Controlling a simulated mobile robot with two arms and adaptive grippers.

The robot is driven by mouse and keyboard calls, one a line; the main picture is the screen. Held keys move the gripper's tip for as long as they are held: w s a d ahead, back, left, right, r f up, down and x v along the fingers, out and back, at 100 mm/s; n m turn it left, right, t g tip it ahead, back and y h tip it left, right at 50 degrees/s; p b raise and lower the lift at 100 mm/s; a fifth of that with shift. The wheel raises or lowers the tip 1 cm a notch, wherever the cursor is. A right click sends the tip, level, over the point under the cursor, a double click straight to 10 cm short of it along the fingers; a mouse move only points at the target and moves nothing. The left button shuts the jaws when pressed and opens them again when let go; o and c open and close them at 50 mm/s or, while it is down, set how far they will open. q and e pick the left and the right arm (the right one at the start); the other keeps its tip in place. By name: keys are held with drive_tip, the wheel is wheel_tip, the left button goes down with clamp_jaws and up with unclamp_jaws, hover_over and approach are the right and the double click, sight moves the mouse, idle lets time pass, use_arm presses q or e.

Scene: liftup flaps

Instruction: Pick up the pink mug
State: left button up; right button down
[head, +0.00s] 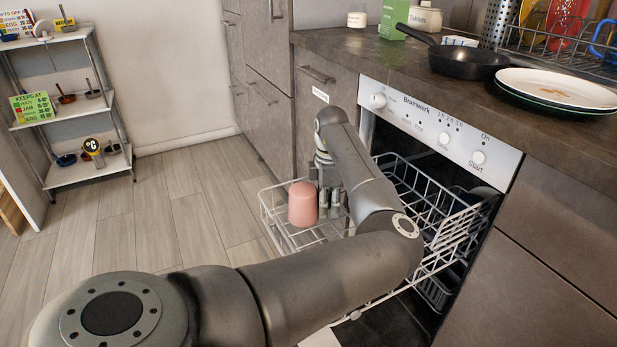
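The pink mug (302,204) sits on the pulled-out dishwasher rack (268,213), near its left end. It looks upside down, and no handle shows. My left gripper (329,205) points down just to the right of the mug, over the rack. Its grey fingers are small and partly covered by my forearm, so I cannot tell how far apart they are or whether they touch the mug. My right gripper is not in view.
The open dishwasher (440,130) is at the right under a counter (370,58). On the counter stand a black pan (468,63), plates (555,88) and a dish rack (560,45). The floor (180,205) between is clear.

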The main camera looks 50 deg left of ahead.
use_arm(q)
clamp_jaws()
drive_tip(key=shift+r, duration=0.15)
